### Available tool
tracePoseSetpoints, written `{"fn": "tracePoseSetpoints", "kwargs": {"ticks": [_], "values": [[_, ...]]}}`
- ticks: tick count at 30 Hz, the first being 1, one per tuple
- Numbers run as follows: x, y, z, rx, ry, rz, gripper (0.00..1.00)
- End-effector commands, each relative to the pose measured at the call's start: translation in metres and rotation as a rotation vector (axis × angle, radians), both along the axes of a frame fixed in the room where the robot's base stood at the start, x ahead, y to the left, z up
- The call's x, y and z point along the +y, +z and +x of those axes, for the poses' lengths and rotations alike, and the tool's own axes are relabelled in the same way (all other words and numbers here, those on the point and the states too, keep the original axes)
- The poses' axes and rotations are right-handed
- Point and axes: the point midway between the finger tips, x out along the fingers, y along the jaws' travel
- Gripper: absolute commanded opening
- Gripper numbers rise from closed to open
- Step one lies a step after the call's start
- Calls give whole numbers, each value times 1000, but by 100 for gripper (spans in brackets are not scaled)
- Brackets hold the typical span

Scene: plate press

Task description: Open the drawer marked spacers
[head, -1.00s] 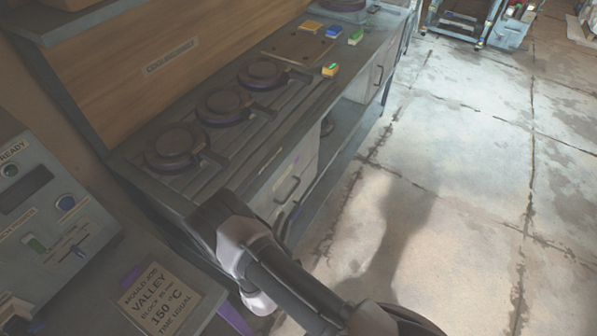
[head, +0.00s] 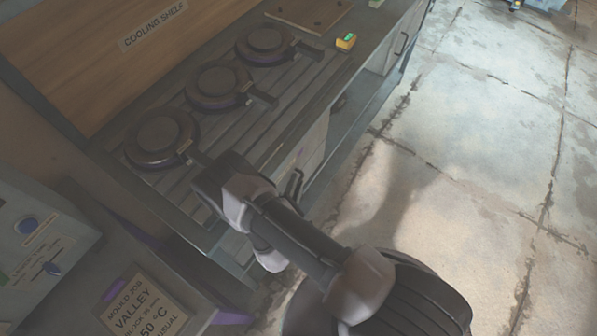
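A grey drawer front (head: 314,143) is under the front edge of the bench, partly hidden behind my arm. It looks closed. A second front with a dark bar handle (head: 402,43) is farther along the bench and also looks closed. I cannot read a spacers label on either. My arm crosses the lower middle of the head view. A small dark part at its far side, which looks like the end of my gripper (head: 294,185), is close in front of the nearer drawer front. Its fingers are mostly hidden, and I cannot tell whether it touches a handle.
Several round dark moulds with handles, such as the nearest one (head: 160,139), lie on the slatted cooling shelf. A yellow block with a green top (head: 346,41) sits near the bench edge. A control panel (head: 38,235) and a job card (head: 140,306) are at lower left.

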Motion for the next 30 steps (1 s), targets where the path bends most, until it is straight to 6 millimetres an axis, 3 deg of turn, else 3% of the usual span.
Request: {"fn": "tracePoseSetpoints", "kwargs": {"ticks": [9, 12, 30], "values": [[0, -1, -1, 0, 0, 0, 20], [0, -1, -1, 0, 0, 0, 0], [0, -1, 0, 0, 0, 0, 0]]}}
